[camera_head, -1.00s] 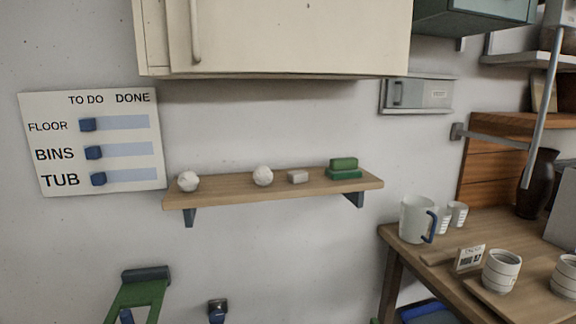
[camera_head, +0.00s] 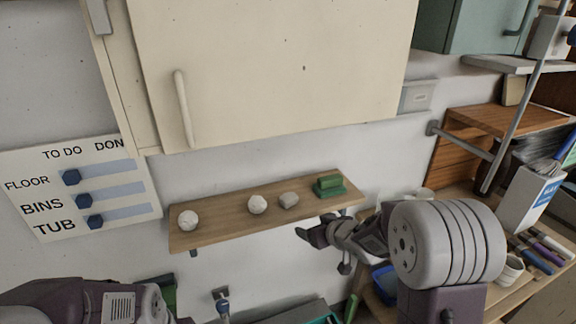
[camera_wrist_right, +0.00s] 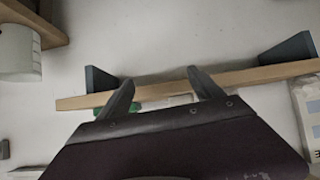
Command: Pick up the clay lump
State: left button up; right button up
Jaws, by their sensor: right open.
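On the wooden wall shelf (camera_head: 225,219) stand a white rounded lump (camera_head: 188,220) at the left, a second white lump (camera_head: 258,204) near the middle, and a smaller greyish, blocky lump (camera_head: 289,200) right of it. I cannot tell for sure which is the clay lump. My right gripper (camera_head: 312,234) is open and empty, in front of and below the shelf's right part, apart from the lumps. In the right wrist view its spread fingers (camera_wrist_right: 162,90) stand before the shelf (camera_wrist_right: 245,78), with pale items partly hidden behind it. My left gripper is out of view.
A green two-part block (camera_head: 329,187) sits at the shelf's right end. A cream cabinet (camera_head: 270,70) hangs above the shelf. A TO DO board (camera_head: 40,165) is at the left. A cluttered worktable stands at the right.

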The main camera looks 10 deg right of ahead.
jog(key=n+y+p, duration=0.1)
jog(key=y+p, duration=0.1)
jog(key=p, duration=0.1)
send_near(291, 198)
jog(key=shift+t, duration=0.4)
jog(key=x, duration=0.4)
jog(key=shift+w+a+f, duration=0.1)
jog(key=shift+a+f, duration=0.15)
jog(key=shift+f, duration=0.3)
jog(key=p+x, duration=0.2)
jog(key=x, duration=0.2)
jog(key=shift+w+a, duration=0.1)
jog(key=shift+w+a+f, duration=0.1)
jog(key=shift+w+f, duration=0.15)
jog(key=shift+w, duration=0.1)
jog(key=shift+s+r, duration=0.1)
jog(key=shift+s, duration=0.05)
jog(key=c, duration=1.5)
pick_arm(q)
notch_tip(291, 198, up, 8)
